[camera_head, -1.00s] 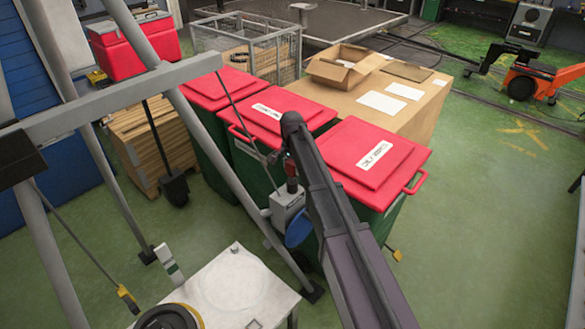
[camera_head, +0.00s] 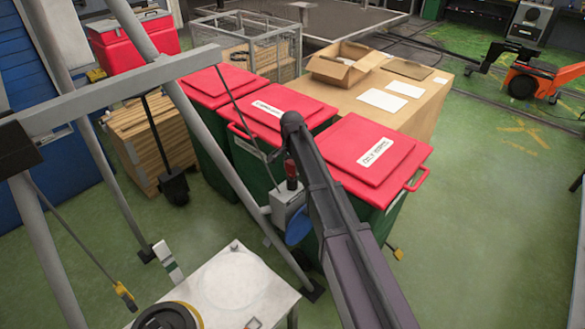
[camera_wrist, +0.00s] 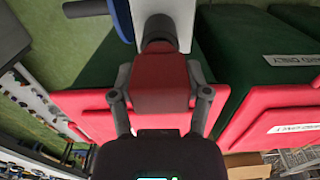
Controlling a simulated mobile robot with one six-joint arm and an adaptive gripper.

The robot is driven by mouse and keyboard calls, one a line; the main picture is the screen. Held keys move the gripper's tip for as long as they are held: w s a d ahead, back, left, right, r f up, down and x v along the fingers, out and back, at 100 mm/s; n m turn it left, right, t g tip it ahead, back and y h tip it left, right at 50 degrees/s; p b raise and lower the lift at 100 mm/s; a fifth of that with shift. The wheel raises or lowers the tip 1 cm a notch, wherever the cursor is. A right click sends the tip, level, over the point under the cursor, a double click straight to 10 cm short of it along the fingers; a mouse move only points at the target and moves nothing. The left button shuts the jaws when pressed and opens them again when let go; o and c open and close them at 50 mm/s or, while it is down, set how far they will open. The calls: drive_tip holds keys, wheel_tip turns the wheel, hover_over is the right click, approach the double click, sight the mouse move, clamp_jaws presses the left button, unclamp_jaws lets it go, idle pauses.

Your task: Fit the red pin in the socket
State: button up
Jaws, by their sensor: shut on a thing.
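The red pin (camera_wrist: 160,85) is between the two fingers of my gripper (camera_wrist: 160,92), which is shut on its red body in the wrist view. A dark collar (camera_wrist: 158,32) at the pin's far end points at a grey block (camera_wrist: 166,8). In the head view the pin (camera_head: 291,169) hangs about upright over the top of the grey box (camera_head: 288,213), which has a blue disc (camera_head: 299,228) on its side. The socket opening is not visible. I cannot tell whether the pin's end touches the box or is inside it. My arm hides part of the gripper there.
Green bins with red lids (camera_head: 367,147) stand just behind the box. Grey frame legs (camera_head: 222,150) slope down close to its left. A white table (camera_head: 235,285) is in front at the left. Green floor (camera_head: 480,230) is open to the right.

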drive_tip(key=shift+f+b, duration=0.9)
drive_tip(key=shift+f, duration=0.1)
drive_tip(key=o, duration=1.3)
drive_tip(key=shift+r, duration=0.1)
drive_tip(key=shift+r, duration=0.15)
